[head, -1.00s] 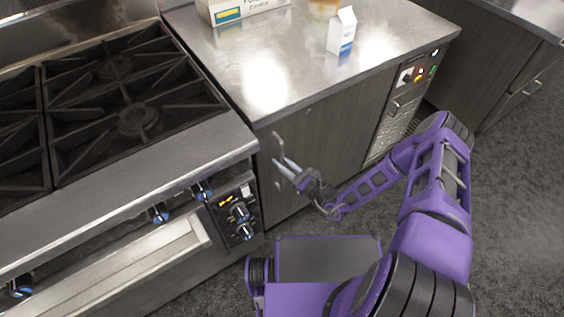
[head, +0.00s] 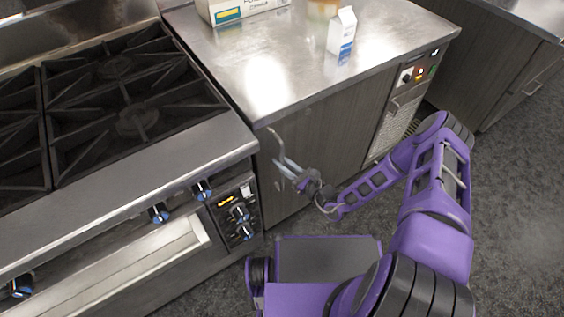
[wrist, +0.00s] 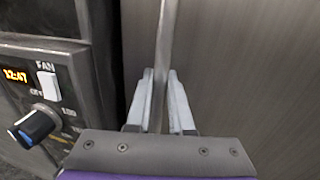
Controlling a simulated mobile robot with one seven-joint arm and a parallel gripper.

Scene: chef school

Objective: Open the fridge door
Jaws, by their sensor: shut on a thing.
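The fridge door (head: 325,150) is a dark grey wood-grain panel under the steel counter, and it looks closed. Its upright metal handle (head: 273,139) is near the door's left edge. My gripper (head: 284,165) is at the handle, its fingers pointing toward the door. In the wrist view my gripper (wrist: 160,92) has one finger on each side of the handle (wrist: 165,40), shut on it. The door (wrist: 245,65) fills the right of that view.
A stove (head: 110,110) with knobs stands just left of the door; its control panel (wrist: 45,95) is close beside my gripper. A carton (head: 341,33) and a box (head: 240,8) stand on the counter (head: 290,60). Grey floor (head: 515,200) is open at the right.

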